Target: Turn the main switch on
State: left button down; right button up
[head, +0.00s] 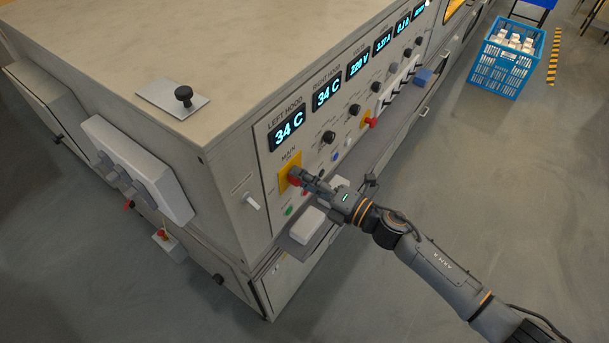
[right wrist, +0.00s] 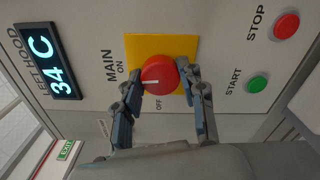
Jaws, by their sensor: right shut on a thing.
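The main switch is a red round knob (head: 293,175) on a yellow plate (head: 284,165), under the MAIN label on the panel's near end. In the right wrist view the knob (right wrist: 157,72) shows a white mark that runs sideways, its outer end toward the left, the side of the ON label (right wrist: 121,70). The OFF label (right wrist: 158,104) is below the knob in that view. My right gripper (head: 303,179) is shut on the knob, with a finger on each side of it (right wrist: 161,85). My left gripper is not in view.
Green START (right wrist: 258,83) and red STOP (right wrist: 287,26) buttons sit beside the switch. A ledge with white boxes (head: 307,225) juts out below the panel. A white lever (head: 251,201) is left of the switch.

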jog(key=shift+m, duration=0.6)
jog(key=o, duration=1.1)
jog(key=shift+o, duration=0.2)
jog(key=v, duration=1.2)
